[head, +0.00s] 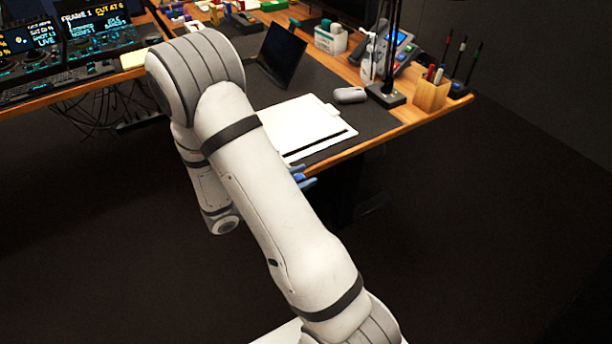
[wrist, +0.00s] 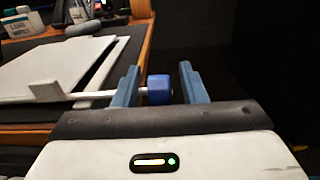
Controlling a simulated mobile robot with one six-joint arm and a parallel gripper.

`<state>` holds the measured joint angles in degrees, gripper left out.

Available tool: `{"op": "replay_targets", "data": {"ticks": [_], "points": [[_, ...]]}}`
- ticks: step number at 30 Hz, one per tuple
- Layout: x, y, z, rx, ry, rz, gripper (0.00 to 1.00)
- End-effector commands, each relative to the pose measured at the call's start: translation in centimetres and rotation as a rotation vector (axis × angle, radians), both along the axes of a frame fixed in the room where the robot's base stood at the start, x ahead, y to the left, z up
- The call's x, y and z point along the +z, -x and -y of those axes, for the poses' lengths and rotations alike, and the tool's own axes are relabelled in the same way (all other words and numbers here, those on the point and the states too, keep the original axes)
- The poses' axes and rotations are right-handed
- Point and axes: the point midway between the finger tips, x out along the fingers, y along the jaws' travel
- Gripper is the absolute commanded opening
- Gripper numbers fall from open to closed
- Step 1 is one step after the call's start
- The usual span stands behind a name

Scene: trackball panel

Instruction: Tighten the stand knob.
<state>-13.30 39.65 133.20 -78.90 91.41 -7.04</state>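The stand knob (wrist: 159,89) is a small blue cylinder at the end of a pale shaft (wrist: 92,95) that runs left to the stand. In the wrist view my gripper (wrist: 160,73) is open, with one blue-grey finger on each side of the knob. The left finger crosses in front of the shaft. A gap shows between knob and right finger; I cannot tell whether either finger touches. The white stand panel (wrist: 55,66) lies at the desk's edge, also seen in the head view (head: 298,124). There my gripper (head: 304,181) is mostly hidden behind my arm.
The wooden desk (head: 440,112) has a dark mat. On it are a grey mouse (head: 350,95), a dark tablet (head: 281,54), a pen holder (head: 432,94) and a lamp base (head: 385,96). Consoles (head: 97,25) stand at left. The floor right of the desk is clear.

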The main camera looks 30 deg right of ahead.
Motion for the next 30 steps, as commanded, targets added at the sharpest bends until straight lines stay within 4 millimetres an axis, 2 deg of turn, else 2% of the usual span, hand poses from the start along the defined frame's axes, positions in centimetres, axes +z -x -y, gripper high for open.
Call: {"op": "replay_targets", "data": {"ticks": [6, 14, 27, 30], "points": [[0.0, 0.0, 1.6, -0.001, 0.0, 0.0, 0.38], [0.0, 0.0, 1.7, -0.001, 0.0, 0.0, 0.37], [0.0, 0.0, 1.7, -0.002, 0.0, 0.0, 0.01], [0.0, 0.0, 1.7, -0.002, 0.0, 0.0, 0.0]]}}
